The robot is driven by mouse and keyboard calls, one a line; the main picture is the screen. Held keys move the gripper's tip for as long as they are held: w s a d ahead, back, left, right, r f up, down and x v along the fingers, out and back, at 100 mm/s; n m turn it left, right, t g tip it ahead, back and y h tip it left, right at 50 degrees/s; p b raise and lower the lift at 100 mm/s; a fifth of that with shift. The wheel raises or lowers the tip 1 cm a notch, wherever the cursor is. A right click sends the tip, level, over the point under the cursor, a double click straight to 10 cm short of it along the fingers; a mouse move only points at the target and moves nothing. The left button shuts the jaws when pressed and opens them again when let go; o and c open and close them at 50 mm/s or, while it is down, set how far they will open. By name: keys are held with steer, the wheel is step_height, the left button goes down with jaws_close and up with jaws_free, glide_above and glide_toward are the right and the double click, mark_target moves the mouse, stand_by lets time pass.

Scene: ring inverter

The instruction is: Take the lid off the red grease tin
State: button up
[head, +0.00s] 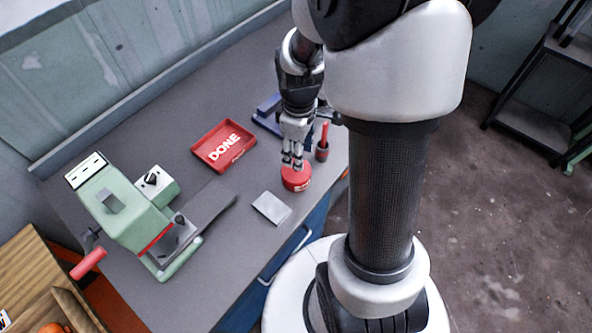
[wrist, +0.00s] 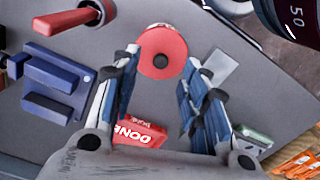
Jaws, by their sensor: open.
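The red grease tin (head: 296,179) is a short round tin standing on the grey bench near its front edge. In the wrist view its round red top (wrist: 161,50) shows a small dark spot in the middle, and it looks lidded. My gripper (head: 293,163) is just above the tin, pointing down. In the wrist view the fingers (wrist: 162,68) are spread apart, one on each side of the tin's near edge, with nothing held. I cannot tell whether any fingertip touches the lid.
A red DONE tray (head: 224,146) lies left of the tin. A grey-white card (head: 271,208) lies in front. A red-handled brush or tool in a holder (head: 322,150) and a blue block fixture (wrist: 56,84) stand close by. A green machine (head: 125,210) stands further left.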

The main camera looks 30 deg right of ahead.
mark_target(292, 176)
steer(key=f+b, duration=0.1)
steer(key=f, duration=0.1)
steer(key=f+b, duration=0.1)
steer(key=f, duration=0.2)
steer(key=shift+w+a+f, duration=0.15)
steer(key=shift+a, duration=0.05)
jaws_close()
stand_by(0.3)
